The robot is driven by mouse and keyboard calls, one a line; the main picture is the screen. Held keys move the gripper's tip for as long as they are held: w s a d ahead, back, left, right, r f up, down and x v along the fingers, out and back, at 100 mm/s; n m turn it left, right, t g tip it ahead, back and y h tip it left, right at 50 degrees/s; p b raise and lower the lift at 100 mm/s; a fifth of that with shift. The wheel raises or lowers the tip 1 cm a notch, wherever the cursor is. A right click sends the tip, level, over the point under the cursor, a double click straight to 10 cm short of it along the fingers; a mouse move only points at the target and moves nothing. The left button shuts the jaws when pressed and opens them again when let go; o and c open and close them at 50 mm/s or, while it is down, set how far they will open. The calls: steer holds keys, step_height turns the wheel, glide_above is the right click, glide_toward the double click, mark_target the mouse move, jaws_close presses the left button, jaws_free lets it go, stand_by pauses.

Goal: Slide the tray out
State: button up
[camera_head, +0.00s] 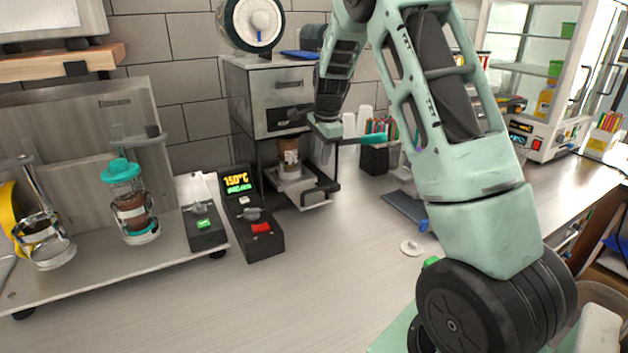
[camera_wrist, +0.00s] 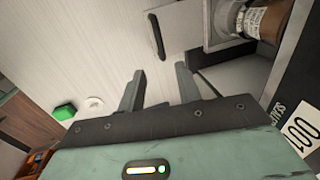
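The cup sealer (camera_head: 272,97) is a dark box-shaped machine against the tiled wall. Its light metal tray (camera_head: 314,203) is low at its front, with the dark-handled end sticking out. A brown cup (camera_head: 289,158) stands in the tray's holder. In the wrist view, the tray (camera_wrist: 183,26) is at the top, with a dark slotted handle at its left end, and the cup (camera_wrist: 262,17) is at top right. My gripper (camera_wrist: 157,68) is open and empty, its fingers apart from the tray. In the head view, my gripper (camera_head: 326,147) hangs above the tray, beside the sealer's front; its fingertips are hard to make out.
A control box with a lit display (camera_head: 248,215) stands left of the tray. A pen holder (camera_head: 375,158) and white cups are behind my gripper at right. A small white disc (camera_head: 411,247) lies on the counter. The counter in front is mostly clear.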

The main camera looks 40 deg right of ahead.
mark_target(318, 190)
steer(key=f+p, duration=0.1)
steer(key=f, duration=0.2)
steer(key=w+f+p, duration=0.1)
steer(key=f, duration=0.3)
steer(key=w+f+p, duration=0.1)
steer(key=f, duration=0.3)
steer(key=shift+d+f, duration=0.15)
steer(key=shift+d, duration=0.15)
jaws_close()
